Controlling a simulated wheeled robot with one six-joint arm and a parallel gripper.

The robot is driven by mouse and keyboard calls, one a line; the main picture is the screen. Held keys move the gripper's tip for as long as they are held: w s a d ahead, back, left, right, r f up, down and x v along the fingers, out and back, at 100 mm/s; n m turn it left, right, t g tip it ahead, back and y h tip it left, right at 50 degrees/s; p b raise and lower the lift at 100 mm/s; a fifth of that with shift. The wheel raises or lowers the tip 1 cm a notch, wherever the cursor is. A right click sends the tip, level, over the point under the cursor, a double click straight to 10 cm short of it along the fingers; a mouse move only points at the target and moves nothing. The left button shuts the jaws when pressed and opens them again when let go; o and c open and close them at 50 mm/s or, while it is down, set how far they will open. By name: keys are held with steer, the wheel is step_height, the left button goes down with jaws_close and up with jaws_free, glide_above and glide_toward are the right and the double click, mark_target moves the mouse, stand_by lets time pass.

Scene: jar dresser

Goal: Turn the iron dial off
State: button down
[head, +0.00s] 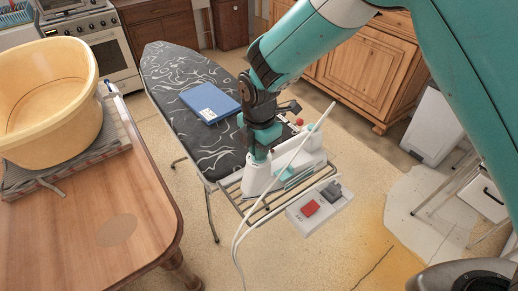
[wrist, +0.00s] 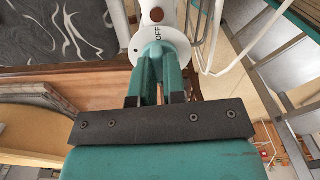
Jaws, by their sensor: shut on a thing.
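The iron (head: 257,181) is white with teal parts and stands on the wire rack at the near end of the ironing board. In the wrist view its round white dial plate (wrist: 203,47) carries the word OFF, with a small brown-red round spot above it. My gripper (wrist: 159,62) reaches onto the plate and is shut on the teal dial (wrist: 157,46); the fingers partly cover it. Which way the dial points cannot be told. In the head view my gripper (head: 262,148) is over the iron and hides the dial.
The ironing board (head: 170,75) has a dark patterned cover with a blue book (head: 210,103) on it. A wooden table (head: 150,190) with a yellow tub (head: 45,100) stands left.

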steer(key=m, duration=0.4)
steer(key=shift+m+b, duration=0.35)
steer(key=shift+m, duration=0.05)
steer(key=m, duration=0.5)
steer(key=shift+b, duration=0.3)
steer(key=m, duration=0.9)
steer(key=shift+b, duration=0.35)
steer(key=m, duration=1.4)
steer(key=shift+m+b, duration=0.3)
steer(key=shift+m, duration=2)
